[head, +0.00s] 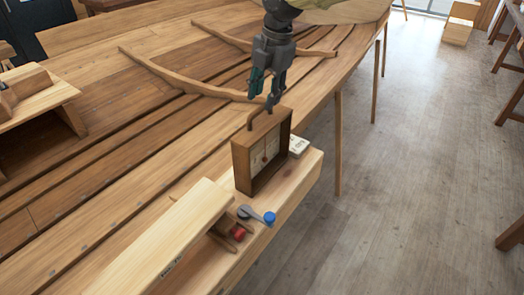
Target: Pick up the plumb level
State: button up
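The plumb level appears to be the upright wooden box-like frame (240,164) with a pale inner face, a small red mark inside and an arched handle on top. It stands on a pale wooden plank ledge (300,178) in the head view.
A blue-ended grey tool (257,215) and a red object (238,233) lie in front of the frame. A long wooden box (165,240) is at lower left. A small pale block (298,146) sits behind the frame. Hull planks fill the left; open floor lies right.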

aim_at(261, 107)
jog(key=shift+s+f, duration=0.15)
jog(key=f+p, duration=0.1)
jog(key=f, duration=0.1)
jog(key=a+f+p, duration=0.1)
jog(key=f, duration=0.1)
jog(key=shift+f, duration=0.15)
jog(key=shift+s, duration=0.1)
jog(key=shift+c, duration=0.3)
grip_shut()
